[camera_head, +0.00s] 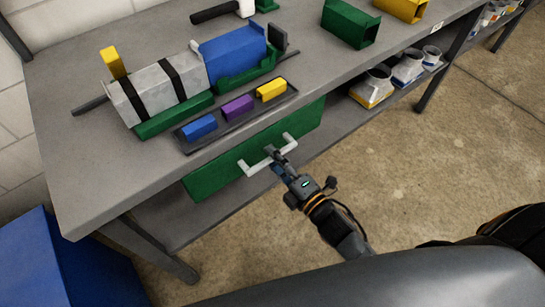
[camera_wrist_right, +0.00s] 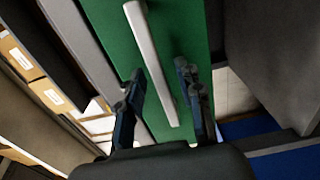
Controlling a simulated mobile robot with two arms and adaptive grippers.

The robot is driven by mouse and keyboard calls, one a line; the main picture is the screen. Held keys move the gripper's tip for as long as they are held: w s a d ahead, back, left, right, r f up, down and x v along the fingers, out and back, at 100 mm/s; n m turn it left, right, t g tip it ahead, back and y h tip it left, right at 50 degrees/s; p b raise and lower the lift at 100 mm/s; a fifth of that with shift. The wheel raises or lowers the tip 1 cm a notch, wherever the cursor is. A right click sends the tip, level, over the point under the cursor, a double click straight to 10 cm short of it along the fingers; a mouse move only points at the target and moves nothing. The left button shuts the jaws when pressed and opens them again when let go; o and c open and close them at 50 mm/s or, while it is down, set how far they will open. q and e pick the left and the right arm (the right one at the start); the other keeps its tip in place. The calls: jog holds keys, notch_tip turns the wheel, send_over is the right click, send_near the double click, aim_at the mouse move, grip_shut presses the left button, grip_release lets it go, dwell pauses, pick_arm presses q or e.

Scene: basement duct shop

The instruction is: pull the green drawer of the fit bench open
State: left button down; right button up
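The green drawer (camera_head: 225,168) is under the bench top of the fit bench (camera_head: 75,165), and its front looks close to the bench edge. A pale bar handle (camera_head: 252,168) runs along the drawer front. My right gripper (camera_head: 277,156) is at the middle of this handle. In the right wrist view, the green front (camera_wrist_right: 108,25) fills the middle, and the handle (camera_wrist_right: 150,50) passes between the spread fingers of my right gripper (camera_wrist_right: 160,84). Gaps show between the handle and the fingers, so it is not clamped. My left gripper is not in view.
On the bench top are a tray (camera_head: 225,120) with blue, purple and yellow blocks, a strapped grey duct (camera_head: 160,90) and a green duct piece (camera_head: 348,22). A lower shelf (camera_head: 350,125) holds several fittings. A blue box (camera_head: 55,262) stands at lower left. The floor before the drawer is clear.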

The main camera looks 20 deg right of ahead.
jog(key=shift+w+a, duration=0.2)
jog(key=shift+w, duration=0.2)
jog(key=shift+c, duration=0.2)
grip_shut()
